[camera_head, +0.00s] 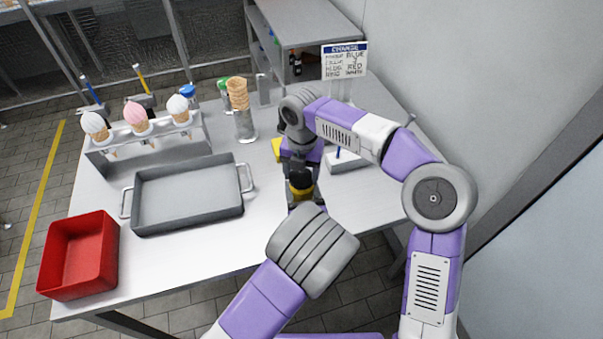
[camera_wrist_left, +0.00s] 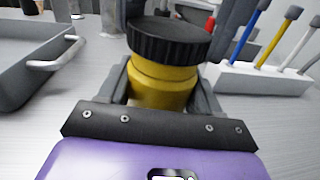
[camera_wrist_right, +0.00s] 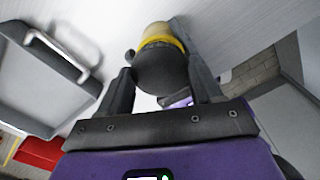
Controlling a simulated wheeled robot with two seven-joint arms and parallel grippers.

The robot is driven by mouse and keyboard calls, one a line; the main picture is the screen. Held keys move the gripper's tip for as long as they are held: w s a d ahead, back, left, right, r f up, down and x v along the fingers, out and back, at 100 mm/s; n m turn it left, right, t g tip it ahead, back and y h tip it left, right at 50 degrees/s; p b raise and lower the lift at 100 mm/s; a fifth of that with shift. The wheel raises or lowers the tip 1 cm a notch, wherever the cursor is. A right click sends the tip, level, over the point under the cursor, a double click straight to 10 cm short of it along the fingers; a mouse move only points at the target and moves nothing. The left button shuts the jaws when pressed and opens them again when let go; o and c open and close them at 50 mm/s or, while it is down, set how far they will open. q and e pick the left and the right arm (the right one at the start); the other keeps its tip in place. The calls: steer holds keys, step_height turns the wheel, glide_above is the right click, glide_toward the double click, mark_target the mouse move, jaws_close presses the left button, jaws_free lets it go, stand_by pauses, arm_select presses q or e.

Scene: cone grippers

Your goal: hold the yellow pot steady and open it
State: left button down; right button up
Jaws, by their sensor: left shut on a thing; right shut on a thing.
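The yellow pot (camera_head: 301,191) with its black ribbed lid (camera_wrist_left: 168,42) is near the table's front right, partly hidden by my arms in the head view. The lid sits on the pot in the left wrist view. My left gripper (camera_wrist_left: 160,88) is shut on the yellow body (camera_wrist_left: 162,82) from the front, with a finger on each side. My right gripper (camera_wrist_right: 160,82) reaches in from above and is shut on the lid, which also shows between its fingers in the right wrist view (camera_wrist_right: 160,70). The fingertips are mostly hidden in the head view.
A grey tray (camera_head: 188,215) lies left of the pot, and a red bin (camera_head: 78,255) stands at the front left. A cone rack (camera_head: 150,150), a cone stack (camera_head: 238,95) and a white pen block (camera_wrist_left: 258,78) stand around. A sign (camera_head: 344,60) stands behind.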

mark_target(302, 176)
steer(key=shift+r, duration=0.6)
steer(key=shift+r, duration=2.05)
arm_select(q)
steer(key=shift+c, duration=0.6)
jaws_free()
